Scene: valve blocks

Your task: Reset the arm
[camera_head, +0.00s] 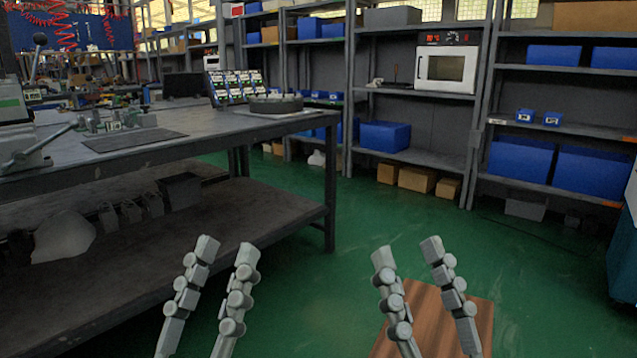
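My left gripper (226,252) is at the lower left of the head view, in front of the workbench's side. Its two fingers point up and stand apart, with nothing between them. My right gripper (407,253) is at the lower middle right, over the green floor and a brown wooden surface (437,312). Its fingers also stand apart and are empty. Neither gripper touches anything visible. Both arms behind the grippers are out of view below.
A dark workbench (200,141) with a lower shelf fills the left side. Its top bears a flat dark pad (135,140) and a round grey piece (276,104). Shelves with blue bins (385,136) and a white oven (445,68) line the back. Green floor (400,215) is clear between.

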